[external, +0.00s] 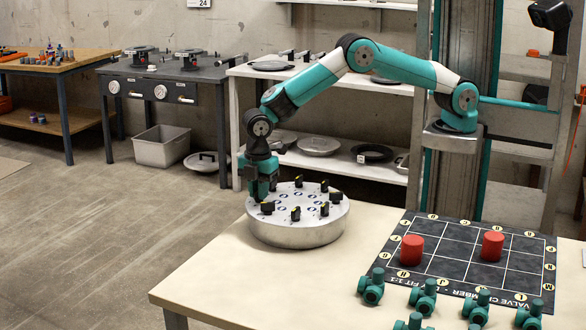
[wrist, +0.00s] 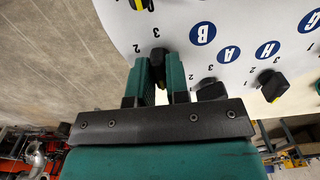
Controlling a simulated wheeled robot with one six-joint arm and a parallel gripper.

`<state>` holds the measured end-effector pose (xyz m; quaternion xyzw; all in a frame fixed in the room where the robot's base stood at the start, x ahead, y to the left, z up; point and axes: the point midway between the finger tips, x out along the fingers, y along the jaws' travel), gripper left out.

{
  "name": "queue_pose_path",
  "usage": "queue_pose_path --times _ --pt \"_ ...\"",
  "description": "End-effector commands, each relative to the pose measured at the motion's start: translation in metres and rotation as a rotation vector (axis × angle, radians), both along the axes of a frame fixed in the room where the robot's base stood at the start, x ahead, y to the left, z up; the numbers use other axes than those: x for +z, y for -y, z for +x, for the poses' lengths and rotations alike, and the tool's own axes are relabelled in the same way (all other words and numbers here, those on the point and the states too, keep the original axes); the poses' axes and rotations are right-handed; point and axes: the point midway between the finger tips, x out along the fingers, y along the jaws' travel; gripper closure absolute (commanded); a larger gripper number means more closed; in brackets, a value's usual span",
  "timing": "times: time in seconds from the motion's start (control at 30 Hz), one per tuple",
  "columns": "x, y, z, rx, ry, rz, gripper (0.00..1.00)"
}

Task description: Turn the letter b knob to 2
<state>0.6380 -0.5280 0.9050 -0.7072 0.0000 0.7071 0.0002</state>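The letter B knob (wrist: 158,56) is black with a yellow mark and sits between my fingers in the wrist view. Its blue B disc (wrist: 202,32) lies just to its right, with 2 and 3 printed at its upper left. My gripper (wrist: 160,78) has a green finger on each side of the knob; the fingers appear closed on it with no clear gap. Where the knob points is hard to tell. In the external view my gripper (external: 262,194) reaches down at the left edge of the round white dial plate (external: 297,233); the B knob is not clear there.
Other black knobs (external: 296,213) ring the plate close to my gripper. The plate stands on a pale table (external: 215,284). To its right lie a dark grid mat (external: 465,262) with two red cylinders (external: 411,249) and several green valves (external: 371,287).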

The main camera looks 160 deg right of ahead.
Motion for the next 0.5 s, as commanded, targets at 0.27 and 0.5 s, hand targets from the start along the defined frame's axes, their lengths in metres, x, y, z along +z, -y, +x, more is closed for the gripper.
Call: queue_pose_path --times 0.27,0.5 --pt "0.0003 0.0001 0.0000 -0.003 0.000 0.000 1.00" --pt "0.0001 0.0002 0.0001 -0.063 0.000 -0.001 1.00"
